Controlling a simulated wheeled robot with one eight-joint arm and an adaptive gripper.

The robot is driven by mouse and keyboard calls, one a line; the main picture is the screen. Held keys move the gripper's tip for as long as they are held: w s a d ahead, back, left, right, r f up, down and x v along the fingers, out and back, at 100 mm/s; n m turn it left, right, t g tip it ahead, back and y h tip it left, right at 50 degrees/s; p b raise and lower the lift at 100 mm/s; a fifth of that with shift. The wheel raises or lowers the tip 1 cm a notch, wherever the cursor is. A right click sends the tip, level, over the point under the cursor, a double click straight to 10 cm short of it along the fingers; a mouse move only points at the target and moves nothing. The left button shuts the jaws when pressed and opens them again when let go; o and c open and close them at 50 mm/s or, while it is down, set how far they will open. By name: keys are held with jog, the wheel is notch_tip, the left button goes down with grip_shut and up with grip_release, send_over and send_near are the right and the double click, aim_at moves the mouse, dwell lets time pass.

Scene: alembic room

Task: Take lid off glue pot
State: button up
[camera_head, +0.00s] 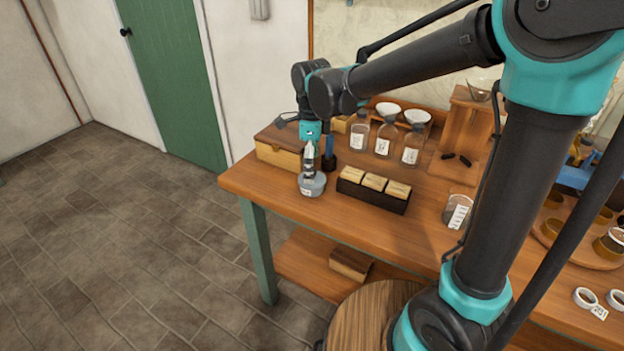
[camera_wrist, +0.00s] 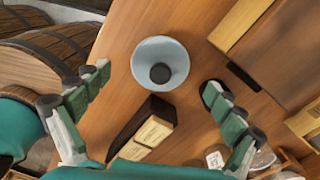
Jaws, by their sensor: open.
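The glue pot (camera_head: 312,187) is a squat grey-blue pot with a label, upright near the left end of the wooden bench. In the wrist view its pale round lid (camera_wrist: 148,51) shows from above with a dark knob (camera_wrist: 160,73) near the middle. The lid hides most of the pot in that view. My gripper (camera_wrist: 158,84) is open and empty above the pot, its two fingers apart on either side of the knob. In the head view my gripper (camera_head: 317,158) points down over the pot and partly hides its top.
A black holder with wooden blocks (camera_head: 374,203) stands right of the pot, and a wooden box (camera_head: 278,157) stands behind left. A dark round thing (camera_wrist: 208,88) is partly hidden by one finger. Labelled bottles (camera_head: 383,140) stand behind. The bench's front left edge is close.

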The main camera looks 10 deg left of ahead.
jog(key=shift+f, duration=1.35)
jog(key=shift+c, duration=0.3)
jog(key=c, duration=1.2)
